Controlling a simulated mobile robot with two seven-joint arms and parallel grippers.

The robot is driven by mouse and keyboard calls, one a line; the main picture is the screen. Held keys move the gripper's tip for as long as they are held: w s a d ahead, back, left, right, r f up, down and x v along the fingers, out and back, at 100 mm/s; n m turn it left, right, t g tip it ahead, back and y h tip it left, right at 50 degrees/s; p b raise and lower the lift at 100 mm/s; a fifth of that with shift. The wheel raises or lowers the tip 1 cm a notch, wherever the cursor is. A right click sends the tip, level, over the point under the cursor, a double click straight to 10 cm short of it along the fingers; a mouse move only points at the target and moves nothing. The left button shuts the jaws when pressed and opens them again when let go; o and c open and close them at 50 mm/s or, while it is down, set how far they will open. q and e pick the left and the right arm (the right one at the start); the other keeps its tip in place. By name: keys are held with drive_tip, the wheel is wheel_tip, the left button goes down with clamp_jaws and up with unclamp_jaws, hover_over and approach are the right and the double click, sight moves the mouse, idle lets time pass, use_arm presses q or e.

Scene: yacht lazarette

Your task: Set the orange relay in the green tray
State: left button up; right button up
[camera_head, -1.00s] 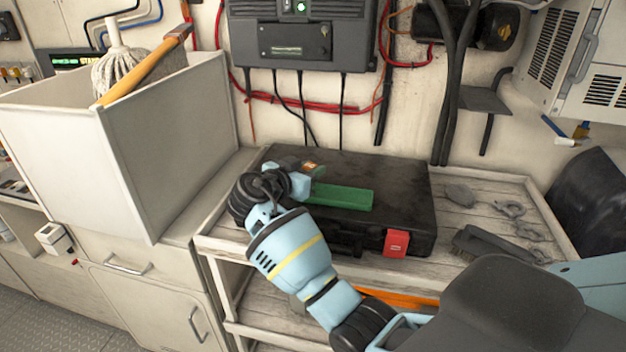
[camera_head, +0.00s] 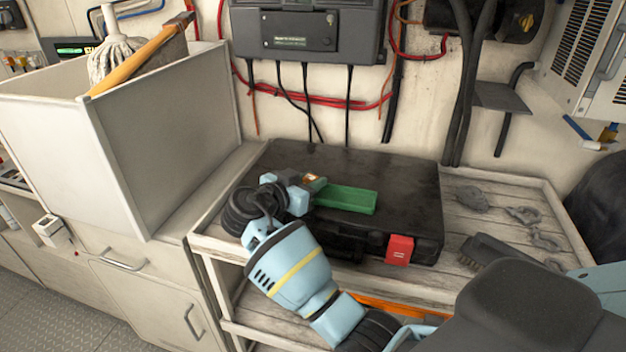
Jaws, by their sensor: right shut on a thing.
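The green tray (camera_head: 345,199) lies on the closed black case on the shelf top. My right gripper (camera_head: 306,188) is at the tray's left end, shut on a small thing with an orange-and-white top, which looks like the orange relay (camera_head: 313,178). The relay shows just beyond the fingers, at the tray's far left corner. The fingers hide part of it and part of the tray's left end. I cannot tell whether the relay touches the tray. My left gripper is not in view.
The black case (camera_head: 400,190) has a red latch (camera_head: 399,250). Grey shackles (camera_head: 523,215) and a dark brush (camera_head: 490,252) lie to its right. A tall white bin (camera_head: 175,150) with a mop stands at left. Cables hang on the wall behind.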

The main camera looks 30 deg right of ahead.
drive_tip(key=shift+a+r, duration=0.1)
drive_tip(key=shift+a, duration=0.15)
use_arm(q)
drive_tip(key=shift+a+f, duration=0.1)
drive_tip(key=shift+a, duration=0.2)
use_arm(e)
drive_tip(key=o, duration=1)
drive_tip(key=shift+d+f, duration=0.1)
drive_tip(key=shift+f, duration=0.1)
drive_tip(key=shift+r, duration=0.35)
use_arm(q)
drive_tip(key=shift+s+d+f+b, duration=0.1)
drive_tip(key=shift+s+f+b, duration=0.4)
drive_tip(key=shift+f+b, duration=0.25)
use_arm(e)
drive_tip(key=shift+v, duration=6)
drive_tip(key=shift+f, duration=0.2)
